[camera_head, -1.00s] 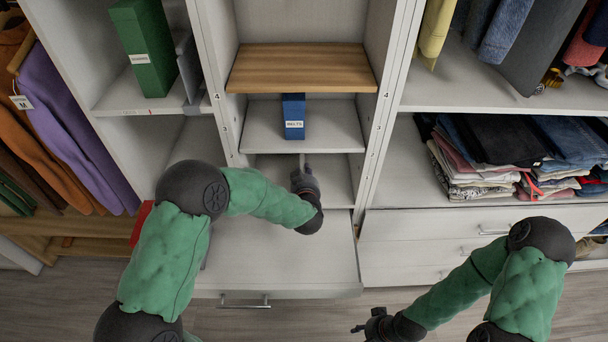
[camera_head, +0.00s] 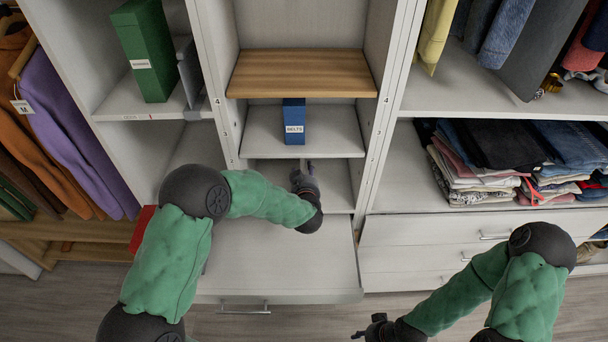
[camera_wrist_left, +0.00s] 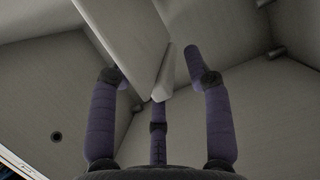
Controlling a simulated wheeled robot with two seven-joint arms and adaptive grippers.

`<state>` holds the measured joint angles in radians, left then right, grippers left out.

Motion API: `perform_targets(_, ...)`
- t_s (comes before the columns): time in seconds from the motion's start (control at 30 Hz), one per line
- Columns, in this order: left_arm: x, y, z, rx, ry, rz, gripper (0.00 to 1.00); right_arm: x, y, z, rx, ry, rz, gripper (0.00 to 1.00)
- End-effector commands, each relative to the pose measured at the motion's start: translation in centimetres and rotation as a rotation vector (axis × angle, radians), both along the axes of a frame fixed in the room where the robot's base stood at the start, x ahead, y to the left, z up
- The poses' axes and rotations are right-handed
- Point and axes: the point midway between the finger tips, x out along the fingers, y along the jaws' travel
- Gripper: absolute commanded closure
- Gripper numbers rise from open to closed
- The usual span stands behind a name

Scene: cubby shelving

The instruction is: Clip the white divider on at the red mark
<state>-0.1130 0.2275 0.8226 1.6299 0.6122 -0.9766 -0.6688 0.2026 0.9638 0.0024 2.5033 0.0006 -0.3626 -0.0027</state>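A pale panel (camera_wrist_left: 132,38), which looks like the white divider, hangs between my left gripper's fingers in the left wrist view. My left gripper (camera_head: 303,170) is in the low middle cubby, below the blue box's shelf. In the wrist view the left gripper (camera_wrist_left: 158,75) has its fingers apart. The left fingertip is partly hidden by the panel, and the right finger stands clear of it.
A blue box (camera_head: 294,122) stands on the middle shelf under a wooden board (camera_head: 300,74). A green box (camera_head: 146,50) stands at upper left beside a grey upright divider (camera_head: 189,72). An open drawer (camera_head: 285,255) juts out below my left gripper. Folded clothes (camera_head: 480,165) fill the right shelf.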

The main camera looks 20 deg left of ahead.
Motion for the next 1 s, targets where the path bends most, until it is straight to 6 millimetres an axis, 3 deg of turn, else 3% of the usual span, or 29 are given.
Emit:
perform_targets(0.37, -0.7, -0.3, 0.2, -0.001, 0.001, -0.001, 0.49, 0.0, 0.0, 0.0, 0.000, 0.000, 0.000, 0.60)
perform_targets(0.8, -7.8, -2.6, 2.8, -0.001, -0.001, -0.003, 0.49, 0.0, 0.0, 0.0, 0.000, 0.000, 0.000, 0.60)
perform_targets(1.0, -10.1, -3.3, 3.6, 0.000, -0.001, -0.002, 0.49, 0.0, 0.0, 0.0, 0.000, 0.000, 0.000, 0.60)
